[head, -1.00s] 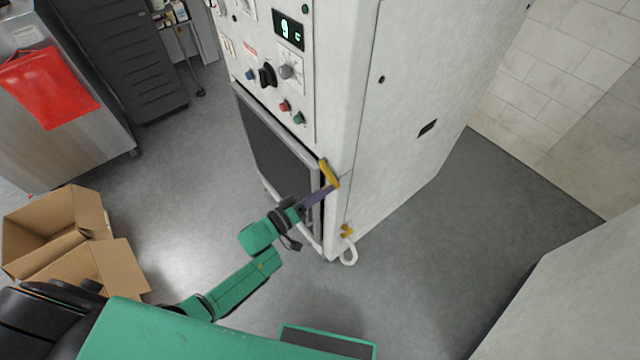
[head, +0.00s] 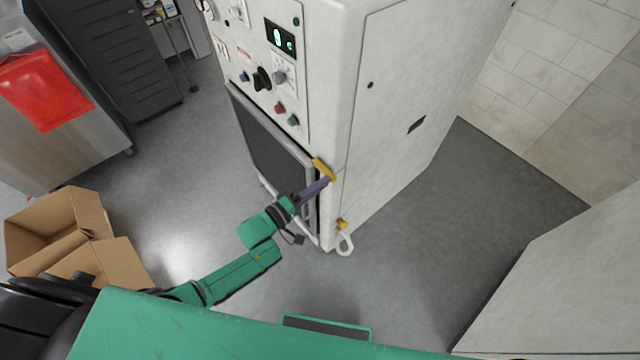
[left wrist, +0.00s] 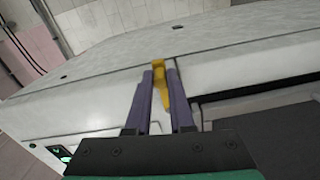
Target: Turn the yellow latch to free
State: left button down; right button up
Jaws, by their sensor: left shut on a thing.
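The latch's lower part (left wrist: 167,102) shows between the fingers. My right gripper is not in view.
Open cardboard boxes (head: 60,225) lie on the floor at the left. A steel cabinet with a red cloth (head: 42,90) stands at the upper left. Grey floor is clear right of the washer.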

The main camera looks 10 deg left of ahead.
pick_arm(q)
jog(key=shift+r, duration=0.1)
jog(key=c, duration=0.8)
grip_release()
jog(key=b+v, duration=0.1)
jog(key=v, duration=1.3)
jog(key=shift+s+a, duration=0.2)
